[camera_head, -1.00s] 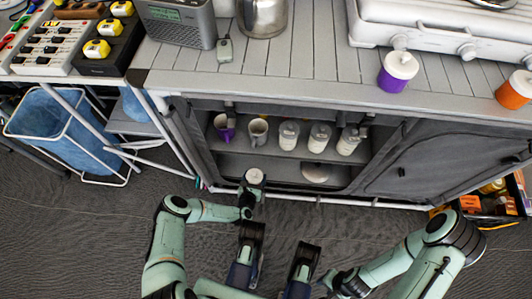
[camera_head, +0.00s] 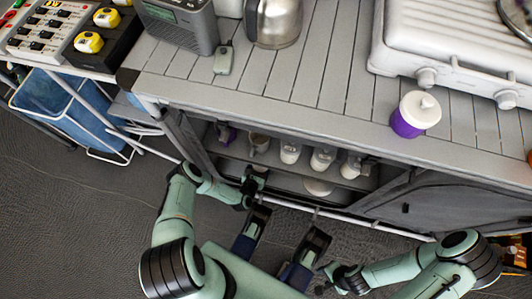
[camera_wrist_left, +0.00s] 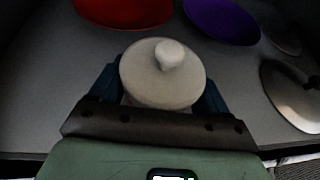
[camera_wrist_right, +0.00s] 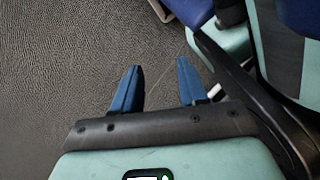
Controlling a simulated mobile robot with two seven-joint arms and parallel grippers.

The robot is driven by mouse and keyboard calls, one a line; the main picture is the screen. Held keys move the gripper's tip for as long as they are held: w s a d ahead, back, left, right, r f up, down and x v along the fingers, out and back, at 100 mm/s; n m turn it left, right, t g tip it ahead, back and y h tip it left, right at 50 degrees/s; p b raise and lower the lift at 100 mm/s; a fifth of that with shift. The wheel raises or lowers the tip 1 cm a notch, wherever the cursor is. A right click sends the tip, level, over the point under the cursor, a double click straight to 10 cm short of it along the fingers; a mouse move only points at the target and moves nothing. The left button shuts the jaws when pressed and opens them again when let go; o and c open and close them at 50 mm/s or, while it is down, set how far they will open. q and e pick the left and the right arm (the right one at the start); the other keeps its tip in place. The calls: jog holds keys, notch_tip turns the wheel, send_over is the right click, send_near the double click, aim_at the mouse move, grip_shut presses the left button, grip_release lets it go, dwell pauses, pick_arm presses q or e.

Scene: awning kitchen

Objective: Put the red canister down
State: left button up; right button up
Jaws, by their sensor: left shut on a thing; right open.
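My left gripper (camera_wrist_left: 158,92) is shut around a canister with a white knobbed lid (camera_wrist_left: 163,72). In the head view the left gripper (camera_head: 254,180) is at the open front of the cabinet. The left wrist view shows a grey shelf surface (camera_wrist_left: 60,75) around the canister; I cannot tell whether they touch. My right gripper (camera_wrist_right: 158,72) is open and empty over the floor, low at the right in the head view (camera_head: 327,279).
In the left wrist view, a red object (camera_wrist_left: 122,10) and a purple one (camera_wrist_left: 222,20) lie beyond the canister, with a metallic round thing (camera_wrist_left: 292,95) at right. Cups and several white-lidded jars (camera_head: 322,158) stand in the cabinet. A purple canister (camera_head: 414,115) stands on the countertop.

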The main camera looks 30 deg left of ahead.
pick_arm(q)
jog(key=shift+s+f, duration=0.1)
jog(key=shift+s, duration=0.05)
pick_arm(e)
jog(key=shift+s, duration=0.15)
pick_arm(q)
jog(key=o, duration=1.1)
jog(key=shift+c, duration=0.2)
jog(key=shift+s+r, duration=0.2)
jog(key=shift+s, duration=0.05)
jog(key=p+v, duration=0.4)
jog(key=v, duration=0.7)
jog(key=shift+s, duration=0.2)
pick_arm(e)
jog(key=w+a+r+t, duration=0.1)
jog(key=w+r+t, duration=0.1)
jog(key=w+r, duration=0.3)
jog(key=w, duration=0.3)
jog(key=shift+n+t, duration=0.3)
jog(key=shift+t, duration=0.1)
pick_arm(q)
jog(key=shift+d+r, duration=0.1)
jog(key=shift+r, duration=0.1)
